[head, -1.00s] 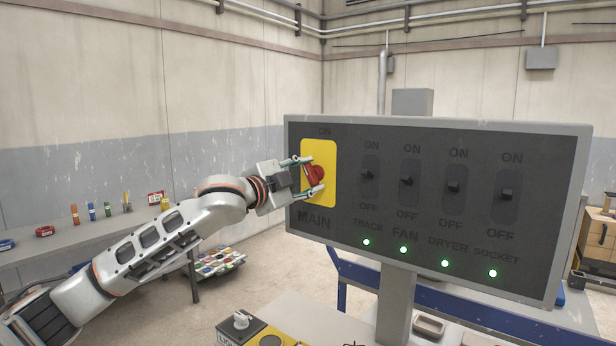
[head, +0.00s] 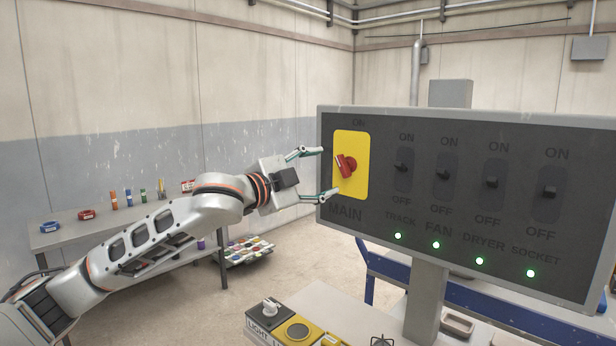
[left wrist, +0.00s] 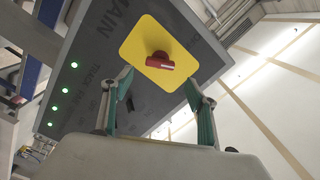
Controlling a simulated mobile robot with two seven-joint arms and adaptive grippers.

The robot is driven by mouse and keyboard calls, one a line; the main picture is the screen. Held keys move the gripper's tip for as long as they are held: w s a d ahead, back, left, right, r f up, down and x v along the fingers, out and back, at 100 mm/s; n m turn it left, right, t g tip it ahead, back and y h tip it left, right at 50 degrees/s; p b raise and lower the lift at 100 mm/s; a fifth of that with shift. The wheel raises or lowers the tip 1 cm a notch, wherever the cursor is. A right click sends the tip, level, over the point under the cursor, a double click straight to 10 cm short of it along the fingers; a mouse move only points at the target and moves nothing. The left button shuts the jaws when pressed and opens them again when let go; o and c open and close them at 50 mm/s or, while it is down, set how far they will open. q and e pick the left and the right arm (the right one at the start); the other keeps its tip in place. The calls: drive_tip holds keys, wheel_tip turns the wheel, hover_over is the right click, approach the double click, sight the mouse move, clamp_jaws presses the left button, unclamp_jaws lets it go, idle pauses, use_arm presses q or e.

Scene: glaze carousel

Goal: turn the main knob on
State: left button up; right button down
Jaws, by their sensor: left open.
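The red main knob (head: 346,164) sits on a yellow plate (head: 360,188) at the left end of the dark switch panel. An "ON" label is above the plate and "MAIN" below it. The knob's grip looks tilted, not straight up and down. My left gripper (head: 328,171) is open and empty, with its fingers pointing at the knob from the left and apart from it. In the left wrist view the knob (left wrist: 160,61) shows whole beyond the two spread fingertips (left wrist: 160,82). My right gripper is in no view.
Several black switches, TRACK (head: 403,167) to SOCKET (head: 549,192), line the panel right of the knob, with green lights lit beneath. A box with a LIGHT knob (head: 270,306) stands below the panel. A shelf with small colored items (head: 114,199) is at the left.

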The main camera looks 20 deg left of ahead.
use_arm(q)
drive_tip(key=shift+v, duration=2.2)
drive_tip(key=s+d+f+n+g+y, duration=0.1)
drive_tip(key=s+f, duration=0.2)
drive_tip(key=f, duration=0.7)
drive_tip(key=s+d+f+n+g+y, duration=0.1)
drive_tip(key=s+f+n+y, duration=0.1)
drive_tip(key=f, duration=0.8)
drive_tip(key=s+d+f+n+g+y, duration=0.1)
drive_tip(key=s+f, duration=0.2)
drive_tip(key=f, duration=0.6)
drive_tip(key=s+a+f+n+g+y, duration=0.3)
drive_tip(key=s+a+f, duration=0.3)
drive_tip(key=s+f, duration=0.55)
drive_tip(key=s+a+f+n+g+y, duration=0.2)
drive_tip(key=s+a+f+g+y, duration=0.3)
drive_tip(key=s+f, duration=0.65)
drive_tip(key=s+d+f+n+t+h, duration=0.1)
drive_tip(key=d+f+n+t+h, duration=0.2)
drive_tip(key=d+f+h, duration=0.4)
drive_tip(key=shift+d+f+t+h, duration=0.4)
drive_tip(key=shift+d+f+t, duration=0.3)
drive_tip(key=shift+d+f, duration=2.45)
